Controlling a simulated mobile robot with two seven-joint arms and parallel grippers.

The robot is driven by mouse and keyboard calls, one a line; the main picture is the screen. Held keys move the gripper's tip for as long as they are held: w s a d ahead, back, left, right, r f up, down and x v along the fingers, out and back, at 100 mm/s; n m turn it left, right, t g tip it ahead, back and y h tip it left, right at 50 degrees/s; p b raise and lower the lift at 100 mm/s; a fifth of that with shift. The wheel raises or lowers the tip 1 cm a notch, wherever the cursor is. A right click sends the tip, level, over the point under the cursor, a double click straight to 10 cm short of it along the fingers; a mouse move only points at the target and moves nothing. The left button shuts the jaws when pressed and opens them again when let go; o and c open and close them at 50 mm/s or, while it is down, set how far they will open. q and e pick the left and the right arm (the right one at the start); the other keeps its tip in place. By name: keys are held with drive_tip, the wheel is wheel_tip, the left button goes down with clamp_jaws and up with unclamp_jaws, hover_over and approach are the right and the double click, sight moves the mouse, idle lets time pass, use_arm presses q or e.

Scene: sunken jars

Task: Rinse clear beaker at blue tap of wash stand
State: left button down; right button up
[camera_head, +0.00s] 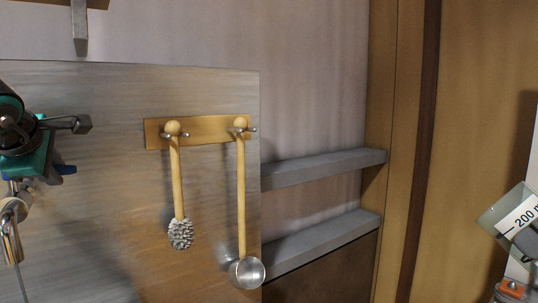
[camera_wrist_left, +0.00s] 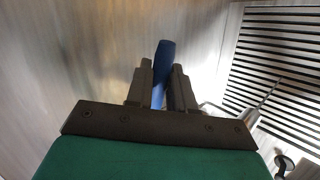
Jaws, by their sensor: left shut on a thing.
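My left gripper (camera_wrist_left: 163,82) is shut on a blue tap handle (camera_wrist_left: 164,58), which stands up between its dark fingers in the left wrist view. In the head view the left gripper (camera_head: 58,145) is at the left edge, with a bit of the blue handle (camera_head: 66,169) beside it. A chrome spout (camera_head: 11,238) curves down below it. The clear beaker (camera_head: 496,213), with a white label reading 200, is at the right edge, tilted and partly cut off. A grey and orange part, perhaps of my right gripper, shows by the beaker; its jaws cannot be made out.
A brush (camera_head: 178,205) and a ladle (camera_head: 242,195) hang from a wooden peg rail (camera_head: 202,142) on the metal panel. Two grey ledges, one upper (camera_head: 325,168) and one lower (camera_head: 325,240), run along the wall. A slatted dark grate (camera_wrist_left: 285,60) lies right in the wrist view.

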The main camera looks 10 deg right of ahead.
use_arm(q)
drive_tip(key=w+n+y, duration=0.1)
drive_tip(key=w+n+y+p, duration=0.1)
drive_tip(key=n, duration=0.1)
drive_tip(key=shift+a+f+g+y, duration=0.1)
drive_tip(key=shift+a+g+y, duration=0.05)
drive_tip(key=shift+g+y, duration=0.25)
drive_tip(key=c, duration=1.2)
unclamp_jaws()
drive_tip(key=shift+w+a+f, duration=0.1)
drive_tip(key=shift+w+f, duration=0.05)
drive_tip(key=shift+f, duration=0.05)
drive_tip(key=o, duration=0.3)
drive_tip(key=shift+r, duration=0.1)
drive_tip(key=b+v, duration=0.1)
drive_tip(key=v, duration=1.1)
